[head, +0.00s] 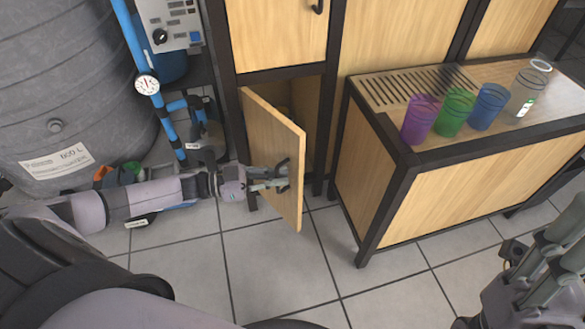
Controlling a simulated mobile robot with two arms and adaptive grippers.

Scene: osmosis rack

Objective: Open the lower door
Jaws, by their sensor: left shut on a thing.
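The lower door (270,135) is a light wooden panel, swung partly open from the dark-framed cabinet, with its free edge toward me. Its dark handle (284,163) sits near that free edge, on the face toward the left. My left gripper (279,177) reaches in from the left and is shut on the handle, partly covering it. Part of the dark interior shows behind the door. My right gripper (548,262) is at the lower right, cut off by the picture edge and away from the door; its fingertips do not show clearly enough to tell its opening.
A wooden counter (375,185) with several coloured cups stands right of the door. A large grey tank (70,90) and blue pipes with a gauge (147,84) are at the left. The upper door (278,35) is closed. Tiled floor (280,270) in front is clear.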

